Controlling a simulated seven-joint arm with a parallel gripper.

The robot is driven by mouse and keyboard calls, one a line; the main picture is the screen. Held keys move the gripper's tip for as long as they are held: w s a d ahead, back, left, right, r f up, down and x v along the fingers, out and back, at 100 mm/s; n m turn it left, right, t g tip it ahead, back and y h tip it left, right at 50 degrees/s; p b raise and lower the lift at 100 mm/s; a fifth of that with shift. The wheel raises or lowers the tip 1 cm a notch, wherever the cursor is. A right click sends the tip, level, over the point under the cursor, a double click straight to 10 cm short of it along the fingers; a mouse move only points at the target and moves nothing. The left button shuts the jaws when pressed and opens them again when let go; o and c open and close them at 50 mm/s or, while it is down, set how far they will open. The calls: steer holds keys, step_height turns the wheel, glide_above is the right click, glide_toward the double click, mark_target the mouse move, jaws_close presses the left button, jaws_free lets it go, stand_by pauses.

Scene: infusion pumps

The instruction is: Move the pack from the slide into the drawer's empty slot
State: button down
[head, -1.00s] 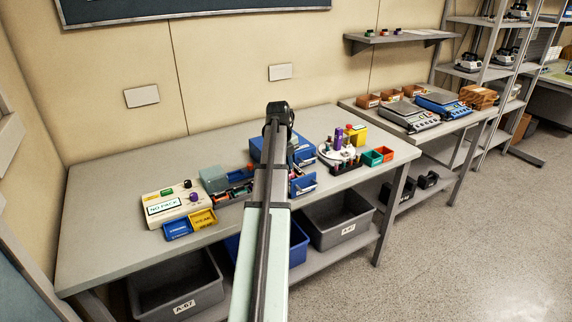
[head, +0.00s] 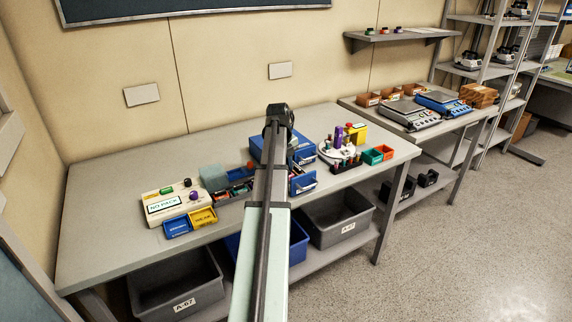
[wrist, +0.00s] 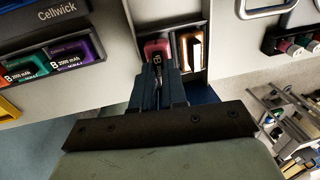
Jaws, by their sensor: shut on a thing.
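In the wrist view my gripper (wrist: 157,70) is shut on a pink-red pack (wrist: 157,47) with a pale letter on its face. The pack is at the left part of a narrow, grey-walled two-part recess (wrist: 207,30); I cannot tell whether it touches the bottom. The right part holds a bright white and yellow-brown thing (wrist: 191,50). I cannot tell for sure whether this recess is the drawer or the slide. In the head view my arm hides the fingers and the pack. A blue drawer (head: 303,186) shows just right of the arm.
Left of my gripper, a Cellwick holder (wrist: 57,10) carries purple, teal and red packs. A handle (wrist: 266,10) and several vials (wrist: 292,46) are at right. A NO PACK box (head: 165,203), blue tray (head: 177,228) and yellow tray (head: 203,219) stand left. The table's left end is clear.

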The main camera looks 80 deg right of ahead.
steer(key=shift+f, duration=0.45)
steer(key=c, duration=1.5)
jaws_free()
steer(key=shift+r, duration=0.15)
steer(key=shift+r, duration=0.95)
steer(key=shift+o, duration=0.2)
steer(key=o, duration=0.5)
steer(key=shift+o, duration=0.2)
steer(key=shift+r, duration=0.1)
